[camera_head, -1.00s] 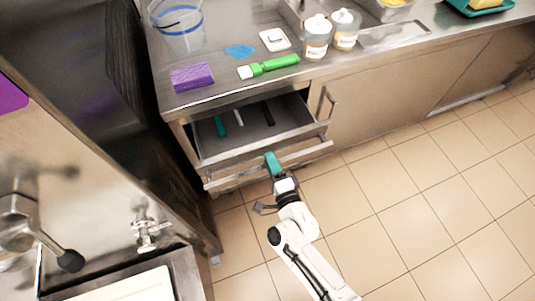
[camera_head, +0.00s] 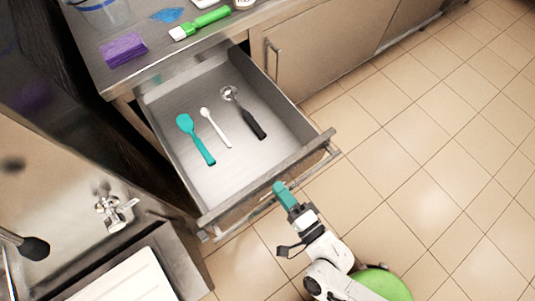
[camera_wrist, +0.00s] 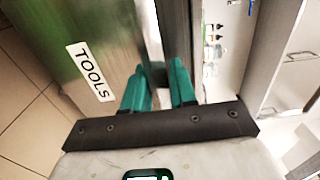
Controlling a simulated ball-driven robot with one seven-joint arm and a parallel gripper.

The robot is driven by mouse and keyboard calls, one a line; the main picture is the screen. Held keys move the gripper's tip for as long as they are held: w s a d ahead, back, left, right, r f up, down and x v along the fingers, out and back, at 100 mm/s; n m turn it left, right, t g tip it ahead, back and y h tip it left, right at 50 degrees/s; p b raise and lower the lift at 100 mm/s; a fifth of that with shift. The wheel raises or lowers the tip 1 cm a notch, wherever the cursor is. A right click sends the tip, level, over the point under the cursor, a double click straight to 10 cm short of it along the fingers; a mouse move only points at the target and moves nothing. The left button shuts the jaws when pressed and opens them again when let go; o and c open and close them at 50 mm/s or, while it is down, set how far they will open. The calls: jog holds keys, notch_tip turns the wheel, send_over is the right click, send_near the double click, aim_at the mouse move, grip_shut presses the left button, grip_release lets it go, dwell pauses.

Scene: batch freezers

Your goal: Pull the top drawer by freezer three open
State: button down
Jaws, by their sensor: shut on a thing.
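The top drawer (camera_head: 240,172) stands well out from the counter in the head view. Inside it lie a teal spatula (camera_head: 196,139), a small white spoon (camera_head: 215,127) and a black-handled scoop (camera_head: 243,112). My gripper (camera_head: 281,188) is at the middle of the drawer's front, with its teal fingers at the bar handle (camera_head: 318,163), shut on it. In the wrist view the fingers (camera_wrist: 162,85) straddle the handle bar, beside the drawer front with a "TOOLS" label (camera_wrist: 89,71). The fingers hide the gripped part of the handle.
On the counter are a purple sponge (camera_head: 123,49), a green-handled brush (camera_head: 201,23) and a blue cloth (camera_head: 167,15). A sink unit with a tap (camera_head: 115,211) stands at the lower left. Tiled floor (camera_head: 410,150) is free on the right.

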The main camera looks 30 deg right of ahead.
jog(key=shift+s+d, duration=0.2)
jog(key=shift+s, duration=2.25)
jog(key=c, duration=1)
grip_release()
jog(key=shift+s, duration=0.1)
jog(key=s+b, duration=0.2)
jog(key=s, duration=0.8)
jog(key=shift+s+d, duration=0.3)
jog(key=shift+d, duration=0.1)
jog(key=shift+f, duration=0.1)
